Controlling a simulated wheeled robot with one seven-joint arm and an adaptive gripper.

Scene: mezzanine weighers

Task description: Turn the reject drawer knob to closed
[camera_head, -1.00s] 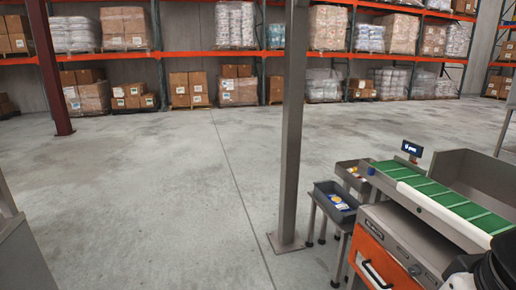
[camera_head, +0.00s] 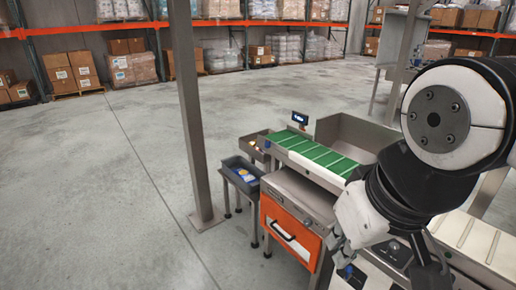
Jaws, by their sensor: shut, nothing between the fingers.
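The reject drawer (camera_head: 290,246) has an orange front with a dark bar handle (camera_head: 283,230), set in a grey steel cabinet beneath the green belt. A small dark knob-like spot (camera_head: 307,222) sits near the drawer's upper right corner; it is too small to read its setting. My gripper (camera_head: 338,246) is shut and empty, in front of the cabinet and to the right of the drawer in the picture. It is apart from the knob spot in the picture; the depth between them is hard to tell.
The green cleated belt (camera_head: 318,153) runs above the cabinet. A grey bin on legs (camera_head: 239,175) stands left of it, holding small packs. A steel post (camera_head: 186,110) rises at left. Open concrete floor (camera_head: 90,190) lies left; loaded racks stand behind.

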